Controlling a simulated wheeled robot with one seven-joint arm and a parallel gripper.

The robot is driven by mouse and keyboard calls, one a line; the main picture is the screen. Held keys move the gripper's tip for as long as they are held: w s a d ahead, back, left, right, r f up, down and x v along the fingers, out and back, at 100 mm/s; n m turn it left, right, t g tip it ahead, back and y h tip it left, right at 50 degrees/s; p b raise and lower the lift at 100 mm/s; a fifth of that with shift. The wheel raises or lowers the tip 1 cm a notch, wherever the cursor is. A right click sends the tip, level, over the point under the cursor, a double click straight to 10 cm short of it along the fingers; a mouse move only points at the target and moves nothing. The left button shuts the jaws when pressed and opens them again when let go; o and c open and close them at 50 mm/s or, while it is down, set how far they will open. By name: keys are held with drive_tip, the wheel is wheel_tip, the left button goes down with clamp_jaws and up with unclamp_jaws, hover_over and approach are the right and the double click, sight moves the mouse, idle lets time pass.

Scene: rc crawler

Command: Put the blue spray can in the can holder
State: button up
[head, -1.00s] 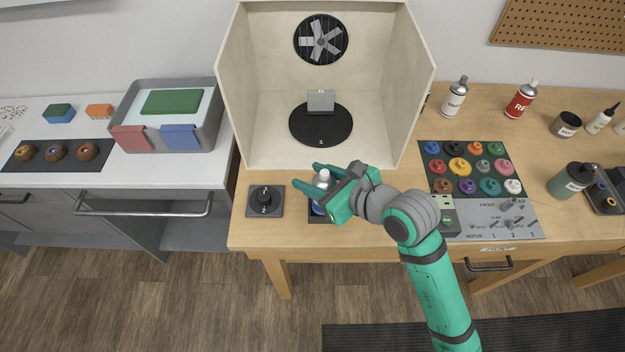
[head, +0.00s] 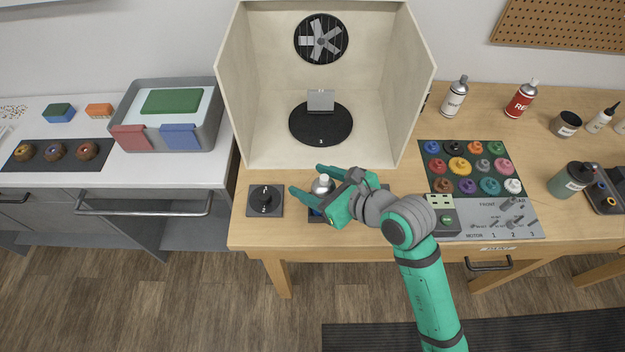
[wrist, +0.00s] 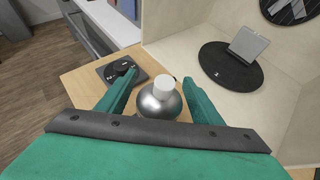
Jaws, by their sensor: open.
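The blue spray can (head: 322,185) stands upright at the front of the workbench, with a white cap and silver dome. A little blue shows below the dome; my gripper hides most of its body. A dark base (head: 314,218), seemingly the can holder, shows under the can; how deep the can sits in it is hidden. My gripper (head: 308,180) is open, with one green finger on each side of the can. In the wrist view the can (wrist: 160,102) is between the fingers, with a visible gap at least on the left.
A black square fixture with a knob (head: 265,200) lies left of the can. The spray booth (head: 270,150) with a round turntable (head: 321,125) stands behind. Paint pots on a tray (head: 427,150) and a switch panel (head: 530,225) lie to the right.

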drive_tip(key=shift+r, duration=0.15)
drive_tip(key=v, duration=1.2)
drive_tip(key=s+a+f+m+t+y, duration=0.2)
drive_tip(key=s+f+m, duration=0.1)
drive_tip(key=s+m, duration=0.45)
drive_tip(key=s+a+f+m+t+y, duration=0.2)
drive_tip(key=s+a+m+y, duration=0.1)
drive_tip(key=s+m, duration=0.4)
drive_tip(key=s+a+f+m+t+h, duration=0.1)
drive_tip(key=s+f+m+h, duration=0.3)
drive_tip(key=m, duration=1.1)
drive_tip(key=s+a+f+m+t+h, duration=0.1)
drive_tip(key=s+f+m+h, duration=0.3)
drive_tip(key=f+m+h, duration=0.5)
drive_tip(key=m, duration=0.6)
drive_tip(key=shift+a+f+t+h, duration=0.3)
drive_tip(key=shift+f, duration=0.1)
